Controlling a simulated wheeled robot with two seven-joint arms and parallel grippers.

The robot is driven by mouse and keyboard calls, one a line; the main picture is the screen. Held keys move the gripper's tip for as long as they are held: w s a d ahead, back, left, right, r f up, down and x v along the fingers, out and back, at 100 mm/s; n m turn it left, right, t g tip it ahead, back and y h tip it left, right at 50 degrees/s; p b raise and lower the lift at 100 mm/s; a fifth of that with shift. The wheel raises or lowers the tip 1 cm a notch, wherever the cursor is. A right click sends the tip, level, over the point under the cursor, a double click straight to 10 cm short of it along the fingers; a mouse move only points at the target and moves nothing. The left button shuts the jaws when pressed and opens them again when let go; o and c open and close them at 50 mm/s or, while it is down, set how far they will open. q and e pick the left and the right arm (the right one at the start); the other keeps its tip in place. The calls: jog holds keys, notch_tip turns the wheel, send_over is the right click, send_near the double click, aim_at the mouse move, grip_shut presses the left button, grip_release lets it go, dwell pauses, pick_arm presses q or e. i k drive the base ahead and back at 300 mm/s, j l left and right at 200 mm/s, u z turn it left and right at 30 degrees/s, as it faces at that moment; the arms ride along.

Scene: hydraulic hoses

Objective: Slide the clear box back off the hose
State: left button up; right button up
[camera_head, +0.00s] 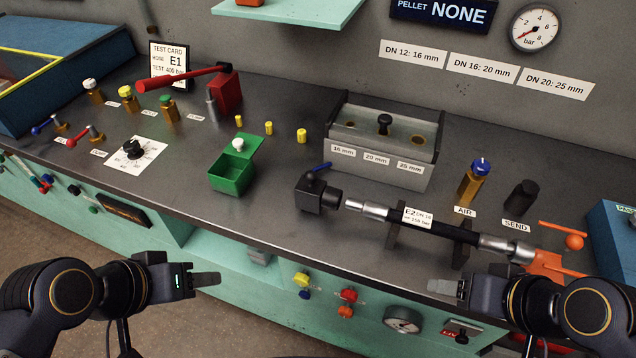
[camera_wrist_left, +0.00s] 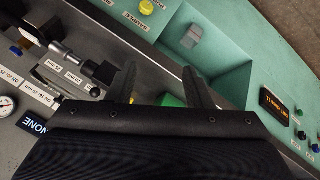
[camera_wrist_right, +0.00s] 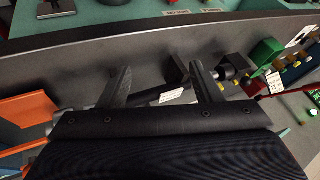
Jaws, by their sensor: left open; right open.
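A see-through-looking box (camera_head: 434,150) with a black knob (camera_head: 384,122) on top stands at the back of the bench, behind the hose. Its front carries size labels. The black hose (camera_head: 456,233) with silver end fittings and an E2 tag lies on dark supports in front of the box; nothing clear is seen over it. Part of the hose shows between my fingers in the right wrist view (camera_wrist_right: 147,97). My left gripper (camera_head: 207,281) is open and empty in front of the bench. My right gripper (camera_head: 447,287) is open and empty near the front edge, apart from hose and box.
A black block (camera_head: 318,194) with a blue lever sits left of the hose. A green open box (camera_head: 232,174) stands further left. AIR (camera_head: 473,183) and SEND (camera_head: 520,199) posts stand right of the box. Orange parts (camera_head: 550,266) lie at the hose's right end.

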aim_at(535, 260)
jog(key=z, duration=0.4)
jog(key=l+z, duration=0.15)
jog(key=z, duration=0.65)
jog(key=l+z, duration=0.15)
jog(key=z, duration=0.25)
jog(key=i+j, duration=0.05)
